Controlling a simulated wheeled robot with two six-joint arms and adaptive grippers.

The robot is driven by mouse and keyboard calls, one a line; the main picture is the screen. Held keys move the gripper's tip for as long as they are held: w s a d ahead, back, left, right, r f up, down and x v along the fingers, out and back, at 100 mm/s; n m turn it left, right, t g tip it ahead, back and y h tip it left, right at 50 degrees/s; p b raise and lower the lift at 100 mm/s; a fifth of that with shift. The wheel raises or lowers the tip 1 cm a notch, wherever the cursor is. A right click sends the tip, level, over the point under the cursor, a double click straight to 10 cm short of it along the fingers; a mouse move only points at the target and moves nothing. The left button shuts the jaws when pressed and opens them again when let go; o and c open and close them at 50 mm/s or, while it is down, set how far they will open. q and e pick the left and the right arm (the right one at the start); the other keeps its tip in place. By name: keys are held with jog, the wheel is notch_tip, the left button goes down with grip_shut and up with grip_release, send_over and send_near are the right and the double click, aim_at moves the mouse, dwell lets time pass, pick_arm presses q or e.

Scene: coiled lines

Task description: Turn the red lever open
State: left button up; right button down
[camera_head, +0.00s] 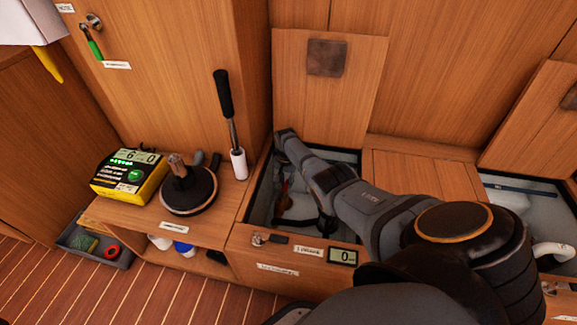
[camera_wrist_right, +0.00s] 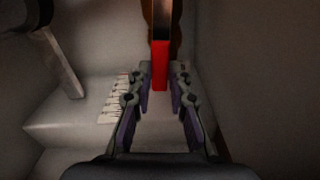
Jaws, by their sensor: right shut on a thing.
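The red lever (camera_wrist_right: 160,68) shows in the right wrist view as a flat red bar with a metal-coloured upper part. It runs down between the fingers of my right gripper (camera_wrist_right: 162,76), which is shut on its lower part. In the head view my right arm reaches into the open left compartment (camera_head: 262,200) of the wooden bench. The arm hides much of that compartment and most of the lever there. My left gripper is not in view.
A raised hatch lid (camera_head: 330,100) stands behind the compartment. A yellow meter (camera_head: 130,175) and a black round-based object (camera_head: 188,195) sit on the shelf at left, beside a black-handled tool (camera_head: 228,105). In the wrist view, pale compartment walls stand close on both sides.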

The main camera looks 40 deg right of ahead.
jog(key=shift+w+a+n, duration=0.3)
jog(key=shift+w+n, duration=0.1)
jog(key=shift+n, duration=0.4)
jog(key=c, duration=1.2)
grip_release()
jog(key=shift+w+r, duration=0.1)
jog(key=shift+r, duration=0.45)
notch_tip(320, 180, up, 11)
jog(key=shift+f, duration=0.1)
